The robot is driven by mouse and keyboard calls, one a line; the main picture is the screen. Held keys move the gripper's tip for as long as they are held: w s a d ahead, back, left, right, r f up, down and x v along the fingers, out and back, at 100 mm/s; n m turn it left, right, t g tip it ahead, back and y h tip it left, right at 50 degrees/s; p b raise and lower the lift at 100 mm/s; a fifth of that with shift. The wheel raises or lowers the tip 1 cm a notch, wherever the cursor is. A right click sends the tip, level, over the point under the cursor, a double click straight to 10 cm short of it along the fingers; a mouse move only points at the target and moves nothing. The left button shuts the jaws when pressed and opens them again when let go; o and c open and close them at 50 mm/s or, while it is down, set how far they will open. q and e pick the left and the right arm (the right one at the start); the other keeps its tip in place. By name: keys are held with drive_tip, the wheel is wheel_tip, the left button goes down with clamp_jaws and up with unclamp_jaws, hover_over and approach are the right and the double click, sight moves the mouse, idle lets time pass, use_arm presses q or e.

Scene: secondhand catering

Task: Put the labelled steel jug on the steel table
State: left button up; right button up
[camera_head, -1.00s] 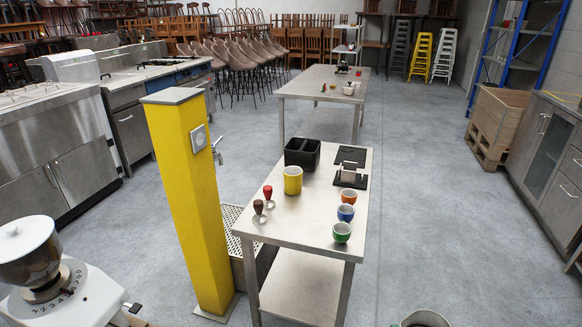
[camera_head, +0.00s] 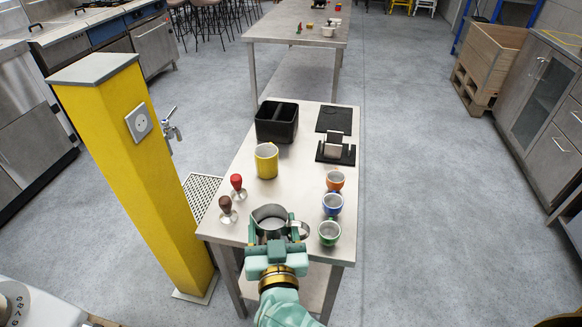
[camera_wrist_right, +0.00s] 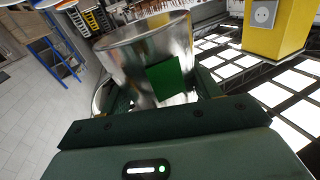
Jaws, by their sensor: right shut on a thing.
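The steel jug (camera_head: 270,214) shows in the head view over the near end of the steel table (camera_head: 293,179), handle towards the right. Its steel body (camera_wrist_right: 130,58) fills the middle of the right wrist view, with a green label (camera_wrist_right: 165,78) on its side. My right gripper (camera_head: 279,232) is shut on the jug, its fingers at the jug's near side. Whether the jug's base touches the tabletop is hidden. My left gripper is out of view.
Green (camera_head: 329,232), blue (camera_head: 333,204) and orange (camera_head: 335,181) cups stand right of the jug. Two tampers, brown (camera_head: 227,209) and red (camera_head: 237,186), stand left. A yellow post (camera_head: 135,170) rises left of the table.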

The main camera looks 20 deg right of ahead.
drive_tip(key=w+d+f+b, duration=0.1)
drive_tip(key=w+f+b, duration=0.1)
drive_tip(key=w+f, duration=0.1)
drive_tip(key=w+d+f+b, duration=0.2)
drive_tip(key=w+f+b, duration=0.1)
drive_tip(key=w, duration=0.2)
drive_tip(key=w+d+f+b, duration=0.1)
drive_tip(key=w+f+b, duration=0.2)
drive_tip(key=w, duration=0.1)
drive_tip(key=shift+d+f, duration=0.1)
drive_tip(key=shift+d, duration=0.25)
drive_tip(key=shift+d+f, duration=0.1)
drive_tip(key=shift+f, duration=0.05)
drive_tip(key=f+b, duration=0.3)
drive_tip(key=f, duration=0.1)
drive_tip(key=shift+w+d+b, duration=0.1)
drive_tip(key=shift+w+b, duration=0.25)
drive_tip(key=shift+s+r, duration=0.1)
drive_tip(key=shift+r, duration=0.25)
drive_tip(key=o, duration=1.1)
drive_tip(key=shift+f, duration=0.15)
drive_tip(key=shift+o, duration=0.9)
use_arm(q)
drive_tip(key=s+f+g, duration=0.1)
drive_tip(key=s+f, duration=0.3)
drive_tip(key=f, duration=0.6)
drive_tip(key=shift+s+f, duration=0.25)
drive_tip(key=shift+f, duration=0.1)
